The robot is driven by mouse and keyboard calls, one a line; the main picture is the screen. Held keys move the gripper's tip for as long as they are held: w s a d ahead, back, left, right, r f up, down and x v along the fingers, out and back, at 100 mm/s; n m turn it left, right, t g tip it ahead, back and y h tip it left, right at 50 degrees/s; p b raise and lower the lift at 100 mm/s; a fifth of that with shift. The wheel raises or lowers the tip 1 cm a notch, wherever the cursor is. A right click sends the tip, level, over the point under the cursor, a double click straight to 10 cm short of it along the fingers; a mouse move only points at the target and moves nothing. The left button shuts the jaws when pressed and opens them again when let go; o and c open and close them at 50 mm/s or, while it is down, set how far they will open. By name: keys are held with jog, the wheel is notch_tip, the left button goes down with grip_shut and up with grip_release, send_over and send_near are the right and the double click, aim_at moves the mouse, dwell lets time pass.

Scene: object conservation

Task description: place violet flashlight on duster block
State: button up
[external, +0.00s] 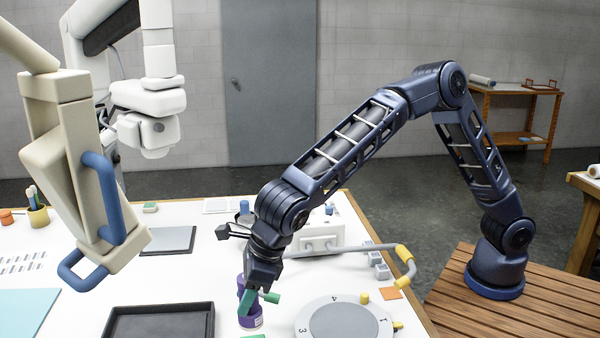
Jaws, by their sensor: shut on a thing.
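A violet flashlight (252,321) stands roughly upright at the front middle of the white table, a violet cylinder with a pale mark on its side. My gripper (258,298), at the end of the dark blue arm, points down with teal fingertips and is shut on it. The fingers and wrist hide part of its upper body. I cannot tell whether its lower end touches the table. A small green-and-white block (150,207) lies at the back left of the table and looks like the duster block, though it is too small to be sure.
A black tray (112,309) lies left of the gripper. A round numbered dial (350,322) is close on the right, with a grey bar with yellow bends (404,254) behind it. A grey slab (168,240) lies farther back. A beige piece with blue handles (80,165) hangs at left.

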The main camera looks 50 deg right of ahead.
aim_at(247, 317)
jog(key=shift+f, duration=3.05)
jog(key=shift+f, duration=0.15)
jog(key=o, duration=1.1)
jog(key=v, duration=1.2)
jog(key=shift+r, duration=0.2)
